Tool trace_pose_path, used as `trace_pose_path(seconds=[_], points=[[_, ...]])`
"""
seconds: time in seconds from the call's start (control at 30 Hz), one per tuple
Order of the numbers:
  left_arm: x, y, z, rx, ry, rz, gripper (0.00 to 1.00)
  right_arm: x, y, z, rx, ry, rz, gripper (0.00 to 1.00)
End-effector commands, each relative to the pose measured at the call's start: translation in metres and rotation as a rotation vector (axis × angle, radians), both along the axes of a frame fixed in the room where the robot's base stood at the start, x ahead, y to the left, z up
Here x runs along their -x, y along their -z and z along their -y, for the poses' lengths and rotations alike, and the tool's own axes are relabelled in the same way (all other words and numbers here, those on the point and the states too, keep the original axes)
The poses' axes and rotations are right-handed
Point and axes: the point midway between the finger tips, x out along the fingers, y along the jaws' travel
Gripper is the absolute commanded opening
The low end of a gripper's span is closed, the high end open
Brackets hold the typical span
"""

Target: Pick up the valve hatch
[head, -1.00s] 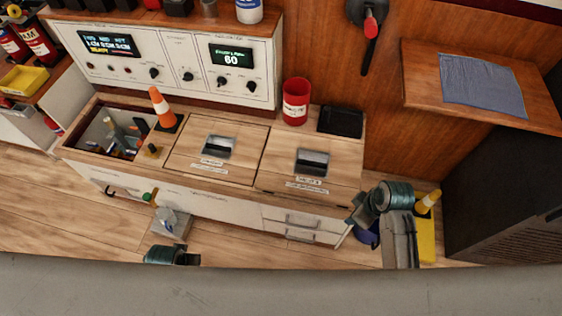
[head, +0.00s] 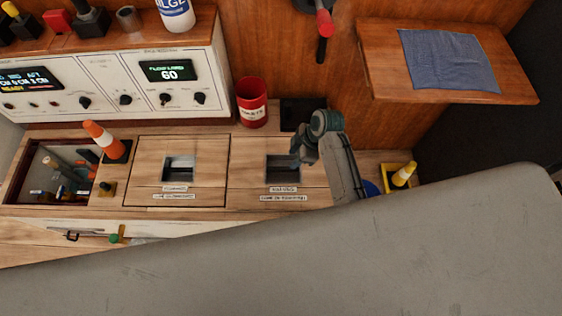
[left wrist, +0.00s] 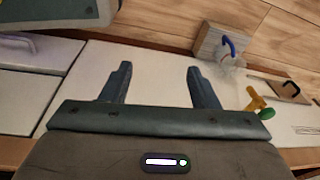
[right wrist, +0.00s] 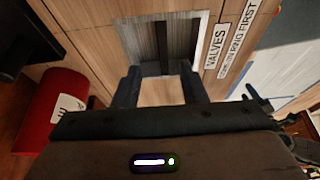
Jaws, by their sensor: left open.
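The valve hatch (head: 250,172) is the right wooden panel in the counter, lying flat, with a recessed metal pull and labels at its front edge. In the right wrist view the hatch (right wrist: 88,30) carries a label (right wrist: 214,47) reading VALVES. My right gripper (head: 296,152) is over the right part of the pull. In the right wrist view its fingers (right wrist: 160,75) are apart with nothing held, near the pull; whether they touch it I cannot tell. My left gripper (left wrist: 158,75) is open and empty, in front of white cabinet fronts, and is outside the head view.
A similar hatch (head: 150,185) lies to the left. A red can (head: 251,103) and a black tray (head: 302,114) are behind the hatch.

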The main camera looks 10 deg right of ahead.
Motion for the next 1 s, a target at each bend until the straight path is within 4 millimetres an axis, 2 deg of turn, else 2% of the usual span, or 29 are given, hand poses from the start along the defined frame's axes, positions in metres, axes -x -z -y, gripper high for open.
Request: trace_pose_path(seconds=[0.13, 0.37, 0.7, 1.0], points=[[-0.003, -0.006, 0.001, 0.000, 0.001, 0.005, 0.55, -0.001, 0.024, -0.010, -0.001, 0.000, -0.003, 0.38], [-0.006, -0.012, 0.001, -0.001, 0.002, 0.008, 0.55, -0.003, 0.041, -0.018, 0.000, 0.001, 0.000, 0.38], [-0.009, -0.019, 0.001, -0.002, 0.004, 0.012, 0.55, -0.005, 0.082, -0.036, 0.001, 0.001, -0.001, 0.38], [-0.011, -0.022, 0.001, -0.002, 0.004, 0.016, 0.55, -0.006, 0.085, -0.037, 0.001, 0.002, 0.001, 0.38]])
